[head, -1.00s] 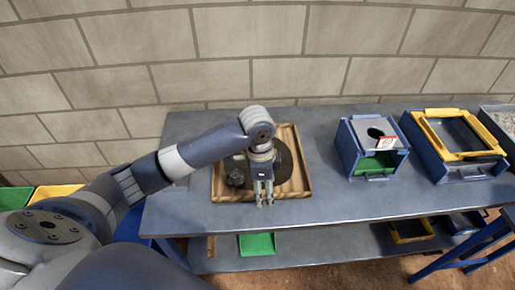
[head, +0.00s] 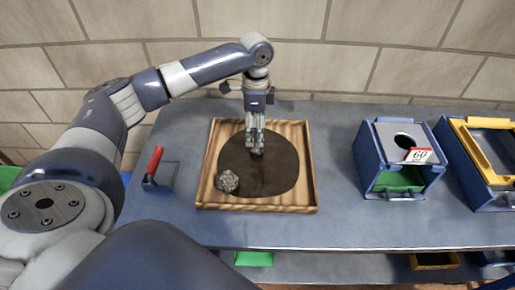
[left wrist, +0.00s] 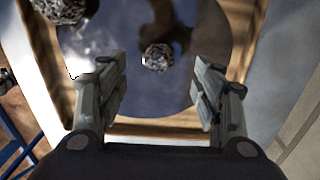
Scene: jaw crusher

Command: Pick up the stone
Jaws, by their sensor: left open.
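A grey, rough stone (head: 228,182) lies at the front left of the dark round patch in the wooden tray (head: 308,200). In the left wrist view, a large grey stone (left wrist: 65,8) is cut off at the top left. A smaller stone (left wrist: 157,57) shows there beyond and between the fingertips, untouched. In the head view, this smaller stone is not clearly seen, perhaps hidden by the gripper. My left gripper (head: 255,150) points down over the dark patch, behind and right of the visible stone. Its two fingers (left wrist: 157,95) are apart and empty. My right gripper is not in view.
A blue box (head: 378,160) with a round hole and a "60" label stands to the right. A yellow-framed blue box (head: 470,165) is further right. A brick wall stands behind.

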